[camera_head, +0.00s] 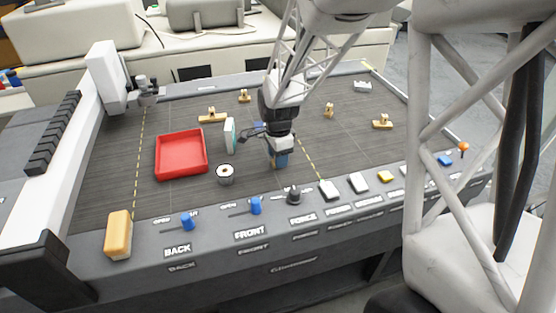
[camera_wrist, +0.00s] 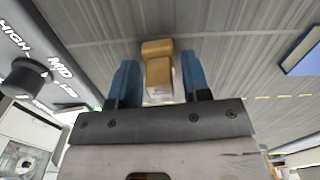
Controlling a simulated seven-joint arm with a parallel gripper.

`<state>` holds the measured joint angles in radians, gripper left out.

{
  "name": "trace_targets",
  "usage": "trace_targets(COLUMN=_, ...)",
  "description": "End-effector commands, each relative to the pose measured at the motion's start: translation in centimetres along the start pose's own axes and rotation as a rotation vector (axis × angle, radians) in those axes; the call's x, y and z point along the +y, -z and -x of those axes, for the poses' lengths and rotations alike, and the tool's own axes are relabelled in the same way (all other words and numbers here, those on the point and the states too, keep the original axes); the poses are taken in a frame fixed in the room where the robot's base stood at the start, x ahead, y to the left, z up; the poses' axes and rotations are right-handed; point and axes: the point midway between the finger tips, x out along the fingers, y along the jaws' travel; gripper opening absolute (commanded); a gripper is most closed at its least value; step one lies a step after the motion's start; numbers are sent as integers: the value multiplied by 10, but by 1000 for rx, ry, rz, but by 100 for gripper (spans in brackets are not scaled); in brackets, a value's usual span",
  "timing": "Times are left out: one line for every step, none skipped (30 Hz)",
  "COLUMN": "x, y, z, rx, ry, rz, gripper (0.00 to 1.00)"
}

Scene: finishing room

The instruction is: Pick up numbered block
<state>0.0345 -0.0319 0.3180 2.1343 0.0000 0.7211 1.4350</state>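My gripper (camera_head: 278,158) points down low over the dark grooved table in the head view, right of the red tray. In the wrist view its two blue fingers (camera_wrist: 157,82) stand apart. A tan wooden block (camera_wrist: 158,72) with a paler near end lies between them, with a narrow gap visible on each side. I cannot read a number on it. In the head view the gripper hides this block. Other small wooden pieces stand further back: one at left (camera_head: 212,117), one behind it (camera_head: 245,96), and two at right (camera_head: 328,110) (camera_head: 382,122).
A blue-edged flat item (camera_wrist: 301,52) lies nearby. The front panel (camera_head: 215,238) carries knobs and a yellow block (camera_head: 118,235). Table at right is mostly clear.

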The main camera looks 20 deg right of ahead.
Motion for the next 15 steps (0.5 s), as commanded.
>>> trace_targets(x=0, y=0, z=0, rx=0, ry=0, rz=0, gripper=36)
trace_targets(x=0, y=0, z=0, rx=0, ry=0, rz=0, gripper=31)
trace_targets(x=0, y=0, z=0, rx=0, ry=0, rz=0, gripper=25)
trace_targets(x=0, y=0, z=0, rx=0, ry=0, rz=0, gripper=20)
trace_targets(x=0, y=0, z=0, rx=0, ry=0, rz=0, gripper=16)
trace_targets(x=0, y=0, z=0, rx=0, ry=0, rz=0, gripper=10)
trace_targets(x=0, y=0, z=0, rx=0, ry=0, rz=0, gripper=5)
trace_targets(x=0, y=0, z=0, rx=0, ry=0, rz=0, gripper=1)
trace_targets(x=0, y=0, z=0, rx=0, ry=0, rz=0, gripper=1)
trace_targets(x=0, y=0, z=0, rx=0, ry=0, rz=0, gripper=1)
trace_targets(x=0, y=0, z=0, rx=0, ry=0, rz=0, gripper=1)
trace_targets(x=0, y=0, z=0, rx=0, ry=0, rz=0, gripper=1)
trace_targets(x=0, y=0, z=0, rx=0, ry=0, rz=0, gripper=1)
trace_targets(x=0, y=0, z=0, rx=0, ry=0, rz=0, gripper=1)
trace_targets(x=0, y=0, z=0, rx=0, ry=0, rz=0, gripper=1)
